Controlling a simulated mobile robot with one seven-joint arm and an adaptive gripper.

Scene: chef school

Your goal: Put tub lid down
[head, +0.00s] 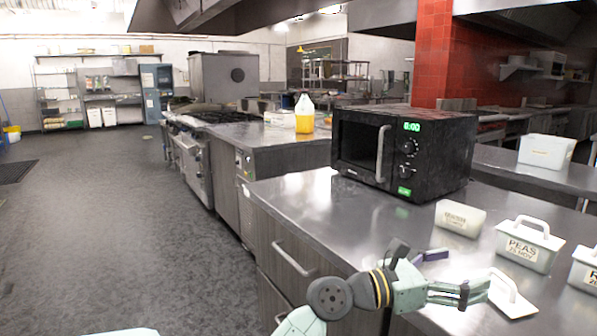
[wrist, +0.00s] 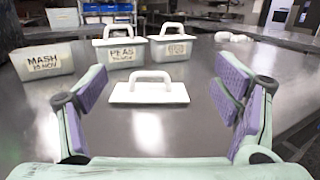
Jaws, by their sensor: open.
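A white tub lid (head: 517,304) with a raised loop handle lies flat on the steel counter, handle up. In the wrist view the lid (wrist: 150,97) is ahead of my gripper, between the lines of its two fingers and apart from them. My gripper (head: 458,275) is open and empty, low over the counter's front part. An open white tub (head: 460,219), labelled MASH in the wrist view (wrist: 43,62), has no lid on it. The PEAS tub (head: 524,247) wears a handled lid. Another lidded tub (head: 585,270) is cut off at the right edge.
A black microwave (head: 403,150) stands on the counter behind the tubs. A white container (head: 546,152) is on the counter further back. The floor aisle at left is clear. In the wrist view, white lumpy items (wrist: 232,37) lie at right.

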